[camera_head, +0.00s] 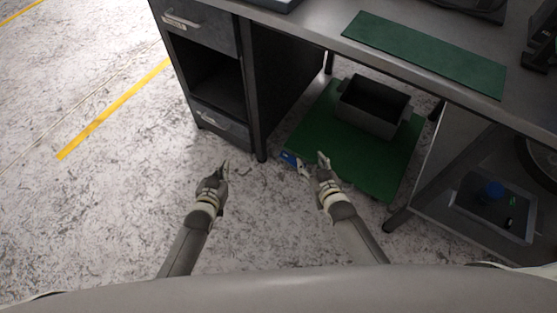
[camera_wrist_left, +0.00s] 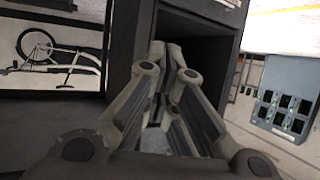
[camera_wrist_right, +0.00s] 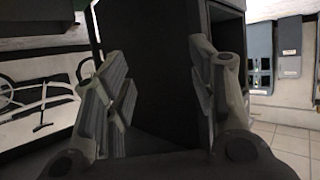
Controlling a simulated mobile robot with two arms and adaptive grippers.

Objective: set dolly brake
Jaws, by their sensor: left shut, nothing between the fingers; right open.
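A green dolly (camera_head: 365,155) stands on the floor under the workbench, with a grey open crate (camera_head: 374,106) on it. A small blue part (camera_head: 290,159), which looks like the brake pedal, shows at the dolly's front left corner. My right gripper (camera_head: 321,157) is open and empty in front of the dolly's front edge, just right of the blue part. It also shows in the right wrist view (camera_wrist_right: 160,85). My left gripper (camera_head: 222,168) is shut and empty, left of the dolly, in front of the drawer cabinet. It also shows in the left wrist view (camera_wrist_left: 165,60). Neither wrist view shows the brake.
The workbench (camera_head: 310,30) has a green mat (camera_head: 424,52) on top. Its drawer cabinet (camera_head: 222,75) stands left of the dolly. A grey tray (camera_head: 494,207) with small items sits on a low shelf at right. The floor at left is clear.

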